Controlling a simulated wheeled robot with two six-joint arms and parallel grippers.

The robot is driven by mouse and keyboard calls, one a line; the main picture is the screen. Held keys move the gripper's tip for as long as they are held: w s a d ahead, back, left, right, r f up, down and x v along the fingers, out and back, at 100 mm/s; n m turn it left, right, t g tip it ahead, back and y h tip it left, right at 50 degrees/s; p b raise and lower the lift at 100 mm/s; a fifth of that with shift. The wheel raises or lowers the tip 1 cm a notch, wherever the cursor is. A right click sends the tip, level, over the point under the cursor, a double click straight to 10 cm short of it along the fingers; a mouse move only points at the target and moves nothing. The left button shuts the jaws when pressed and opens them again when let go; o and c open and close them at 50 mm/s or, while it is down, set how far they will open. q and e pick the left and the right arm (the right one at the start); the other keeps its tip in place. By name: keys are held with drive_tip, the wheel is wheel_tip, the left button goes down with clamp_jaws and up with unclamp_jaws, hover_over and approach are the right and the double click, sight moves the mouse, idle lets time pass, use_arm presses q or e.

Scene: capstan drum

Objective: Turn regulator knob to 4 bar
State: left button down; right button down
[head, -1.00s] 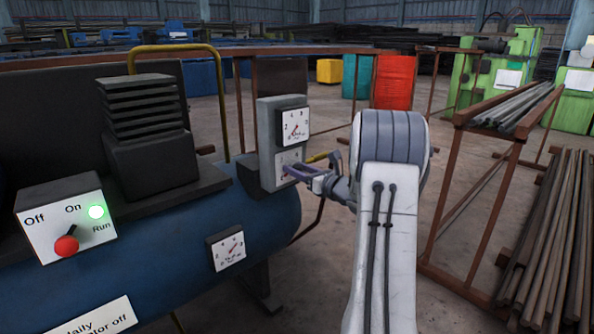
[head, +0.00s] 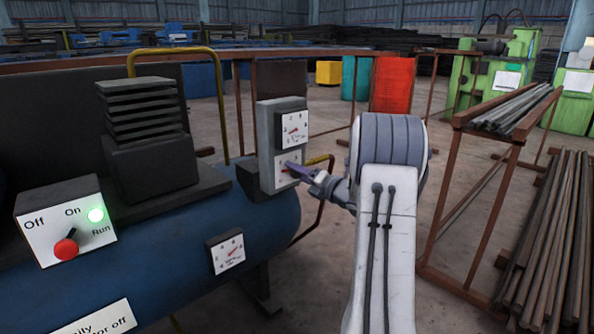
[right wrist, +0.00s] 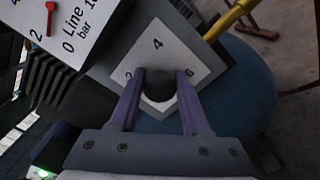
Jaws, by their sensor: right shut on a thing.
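The regulator knob (right wrist: 161,85) is a round dark knob on a white dial plate (right wrist: 160,50) marked 2, 4 and 6. My right gripper (right wrist: 160,78) is shut on it, one purple finger on each side. The 4 stands beyond the knob; I see no pointer mark on the knob. In the head view my right gripper (head: 289,168) reaches the lower dial of the grey regulator panel (head: 266,140) and hides the knob. The line gauge (head: 293,128) above has a red needle, also seen in the right wrist view (right wrist: 50,20). My left gripper is out of view.
A blue compressor tank (head: 180,235) carries a second gauge (head: 230,252) and a switch box (head: 70,215) with a red-tipped lever and a lit green lamp. A rack of metal bars (head: 500,115) stands at right.

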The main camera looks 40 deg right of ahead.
drive_tip(key=m+p, duration=0.2)
drive_tip(key=m, duration=0.3)
drive_tip(key=shift+m+p, duration=0.4)
drive_tip(key=m+p, duration=0.4)
drive_tip(key=m, duration=0.2)
drive_tip(key=m+p, duration=0.3)
drive_tip(key=shift+f+m, duration=0.1)
drive_tip(key=shift+m, duration=0.3)
drive_tip(key=m+p, duration=0.3)
drive_tip(key=shift+m, duration=0.4)
drive_tip(key=m+p, duration=0.3)
drive_tip(key=shift+a+f+m, duration=0.1)
drive_tip(key=shift+m, duration=0.3)
drive_tip(key=shift+f+m+p, duration=0.1)
drive_tip(key=shift+m+p, duration=0.65)
drive_tip(key=shift+m, duration=0.15)
